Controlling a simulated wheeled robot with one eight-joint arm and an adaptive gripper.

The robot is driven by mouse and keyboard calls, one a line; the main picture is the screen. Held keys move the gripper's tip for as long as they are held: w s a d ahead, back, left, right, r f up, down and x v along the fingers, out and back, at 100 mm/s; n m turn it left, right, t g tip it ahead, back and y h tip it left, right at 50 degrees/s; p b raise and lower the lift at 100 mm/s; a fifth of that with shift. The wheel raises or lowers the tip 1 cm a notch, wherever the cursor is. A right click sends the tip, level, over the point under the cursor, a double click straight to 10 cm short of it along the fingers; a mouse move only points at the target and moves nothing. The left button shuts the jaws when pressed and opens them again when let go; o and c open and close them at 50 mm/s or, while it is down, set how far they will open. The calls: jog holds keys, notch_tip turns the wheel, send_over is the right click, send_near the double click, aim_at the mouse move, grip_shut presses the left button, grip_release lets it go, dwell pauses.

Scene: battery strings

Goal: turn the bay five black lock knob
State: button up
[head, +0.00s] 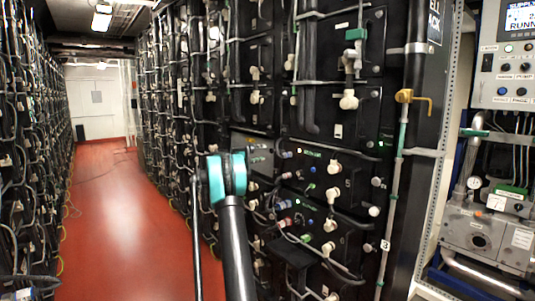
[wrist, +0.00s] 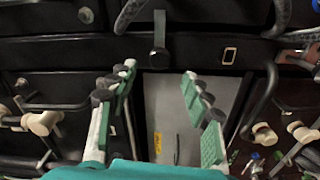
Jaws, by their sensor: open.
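A bay marked with a 5 (head: 348,183) is in the rack right of my arm in the head view, with white fittings and small coloured connectors on its black front. I cannot pick out its black lock knob for certain there. In the wrist view, a black part with a rounded lower end (wrist: 159,55) hangs on the black front, just beyond the fingertips; I cannot tell if it is the lock knob. My gripper (wrist: 160,78) is open with green-padded fingers and nothing between them, apart from that part. In the head view my arm hides part of the rack.
A grey panel with a yellow label (wrist: 158,142) lies behind the fingers. White valve fittings (wrist: 43,123) and cables stand out on both sides. In the head view, a pipe with a yellow handle (head: 413,98) runs down the right; the red aisle floor (head: 120,225) is clear at left.

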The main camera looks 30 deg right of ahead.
jog(key=shift+s+a, duration=0.15)
jog(key=shift+a, duration=2.05)
